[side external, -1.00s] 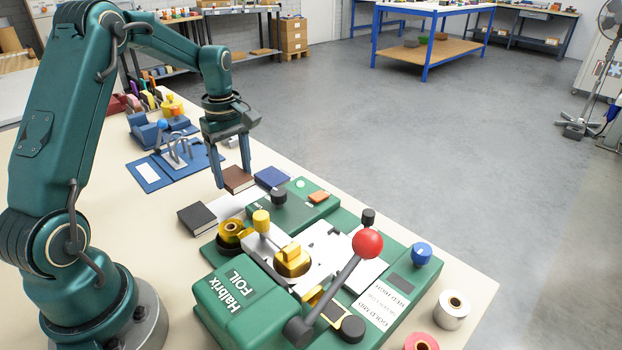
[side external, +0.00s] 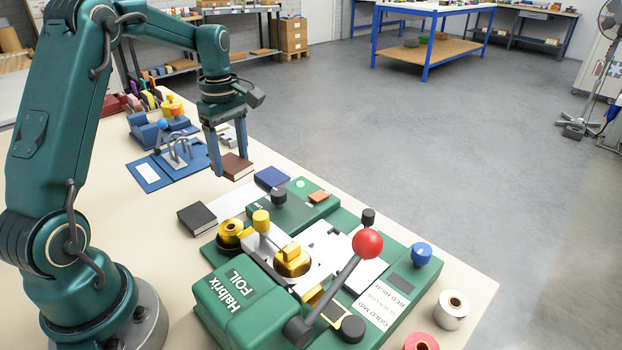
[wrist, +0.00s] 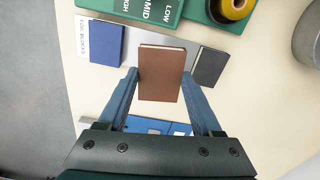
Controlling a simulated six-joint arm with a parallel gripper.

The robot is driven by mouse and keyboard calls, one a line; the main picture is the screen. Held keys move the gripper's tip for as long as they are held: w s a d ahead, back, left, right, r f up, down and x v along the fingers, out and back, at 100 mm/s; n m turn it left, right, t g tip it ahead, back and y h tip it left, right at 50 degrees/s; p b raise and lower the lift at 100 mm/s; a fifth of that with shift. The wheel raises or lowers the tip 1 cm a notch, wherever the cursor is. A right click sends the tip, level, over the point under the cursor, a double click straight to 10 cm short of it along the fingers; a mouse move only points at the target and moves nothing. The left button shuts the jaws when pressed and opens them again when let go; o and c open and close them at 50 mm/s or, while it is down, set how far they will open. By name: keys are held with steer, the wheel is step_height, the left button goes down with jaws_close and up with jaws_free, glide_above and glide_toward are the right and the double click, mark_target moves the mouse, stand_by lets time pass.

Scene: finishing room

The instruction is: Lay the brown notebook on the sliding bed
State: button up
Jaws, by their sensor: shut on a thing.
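The brown notebook (side external: 236,168) is between the two fingers of my gripper (side external: 231,164), which is shut on it. The notebook is held slightly above the table, roughly level, behind the blue and black notebooks. In the wrist view the brown notebook (wrist: 161,75) shows its cover between the fingertips (wrist: 160,80). The sliding bed appears to be the pale metal plate (side external: 322,250) on the green foil machine (side external: 232,298), in front and to the right of my gripper. A gold block (side external: 292,262) partly hides the plate.
A black notebook (side external: 197,218) and a blue notebook (side external: 272,178) lie near a pale sheet (side external: 232,204). The machine's red-knobbed lever (side external: 367,243) rises in front of the bed. A blue fixture (side external: 160,172) stands left of my gripper. Foil rolls (side external: 453,309) sit at the front right.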

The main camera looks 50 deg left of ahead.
mark_target(338, 252)
steer(key=shift+n, duration=0.6)
steer(key=w+d, duration=0.1)
steer(key=d, duration=0.3)
steer(key=w+d, duration=0.2)
steer(key=d, duration=0.2)
steer(key=w+d+r, duration=0.1)
steer(key=d, duration=0.3)
steer(key=shift+w+d+r, duration=0.1)
steer(key=shift+w, duration=0.15)
steer(key=s+d+m, duration=0.1)
steer(key=d+m, duration=0.2)
steer(key=d, duration=1)
steer(key=shift+d+f, duration=0.15)
steer(key=shift+f, duration=2.8)
steer(key=shift+f, duration=0.55)
steer(key=o, duration=1)
steer(key=shift+r, duration=5.45)
